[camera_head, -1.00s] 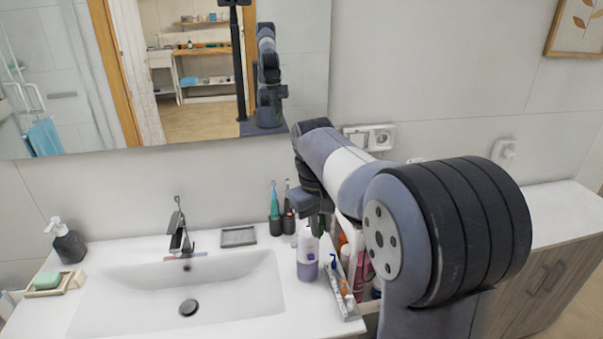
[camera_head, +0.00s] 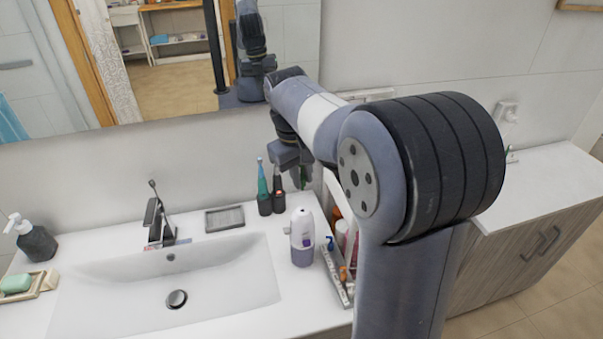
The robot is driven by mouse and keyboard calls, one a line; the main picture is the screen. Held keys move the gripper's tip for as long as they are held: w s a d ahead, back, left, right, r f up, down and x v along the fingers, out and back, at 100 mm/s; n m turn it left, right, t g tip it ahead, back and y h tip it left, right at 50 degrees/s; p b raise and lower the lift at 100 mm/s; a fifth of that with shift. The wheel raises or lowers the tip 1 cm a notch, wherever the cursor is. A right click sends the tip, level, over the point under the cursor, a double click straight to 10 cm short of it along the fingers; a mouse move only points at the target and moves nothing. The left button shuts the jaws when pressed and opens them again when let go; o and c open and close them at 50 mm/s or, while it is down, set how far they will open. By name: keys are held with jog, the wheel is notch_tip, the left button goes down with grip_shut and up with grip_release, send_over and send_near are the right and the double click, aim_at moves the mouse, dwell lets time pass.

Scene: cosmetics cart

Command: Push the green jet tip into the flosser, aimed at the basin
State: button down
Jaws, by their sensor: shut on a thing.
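The flosser (camera_head: 302,248), white above and purple below, stands upright on the counter to the right of the basin. The white basin (camera_head: 222,285) is set in the counter, left of the flosser. My gripper (camera_head: 303,182) is above and behind the flosser, apart from its top, and points down. It is shut on a small, thin green piece (camera_head: 304,174), which looks like the green jet tip. Most of the tip is hidden by the fingers, so I cannot tell its exact tilt.
A narrow tray (camera_head: 345,295) with small coloured items lies right of the flosser. Two electric toothbrushes (camera_head: 264,200) stand behind it. A grey soap dish (camera_head: 224,219) and the faucet (camera_head: 157,225) are behind the basin. Bottles (camera_head: 342,235) stand beside my arm.

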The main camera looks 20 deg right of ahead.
jog(key=shift+f+b, duration=1.85)
jog(key=shift+f, duration=1.05)
jog(key=shift+p, duration=0.55)
jog(key=shift+f+b, duration=0.85)
jog(key=shift+f, duration=0.45)
jog(key=c, duration=1.3)
grip_release()
jog(key=shift+r, duration=0.1)
notch_tip(320, 180, up, 11)
jog(key=a, duration=0.1)
jog(key=shift+s+a+b, duration=0.2)
jog(key=shift+s+b, duration=0.1)
jog(key=shift+b, duration=0.1)
jog(key=shift+f, duration=0.2)
